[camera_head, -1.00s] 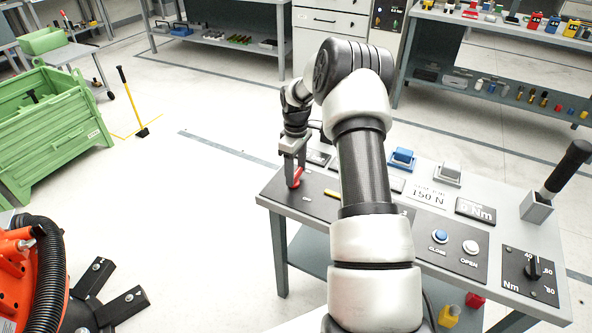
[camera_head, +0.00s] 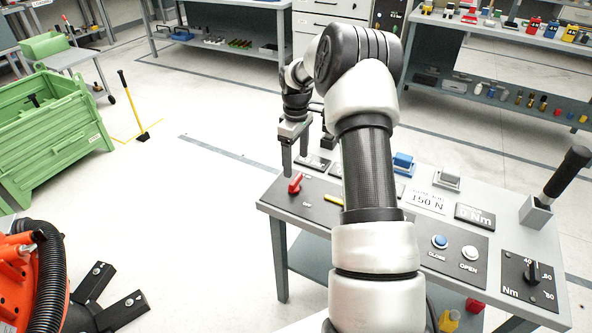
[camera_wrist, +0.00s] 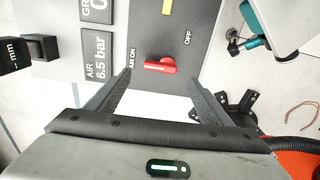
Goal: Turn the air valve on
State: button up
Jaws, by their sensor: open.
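The red valve handle (camera_head: 295,184) is on the dark panel at the left end of the console. In the wrist view the handle (camera_wrist: 157,66) lies across the picture, its longer end pointing left toward the "AIR ON" label (camera_wrist: 132,58). The "OFF" label (camera_wrist: 187,38) is to its upper right. A display (camera_wrist: 98,57) beside it reads "AIR 6.5 bar". My gripper (camera_head: 295,164) is open and empty, fingers pointing down, above and apart from the handle. In the wrist view the handle appears between and beyond the fingertips (camera_wrist: 159,80).
The console (camera_head: 274,203) also carries blue and white buttons (camera_head: 455,246), a torque dial (camera_head: 532,271) and an upright black-handled lever (camera_head: 566,171). A yellow bar (camera_head: 333,199) lies near the handle.

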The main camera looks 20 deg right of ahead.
notch_tip(320, 180, up, 10)
jog(key=p, duration=0.1)
jog(key=shift+r, duration=0.25)
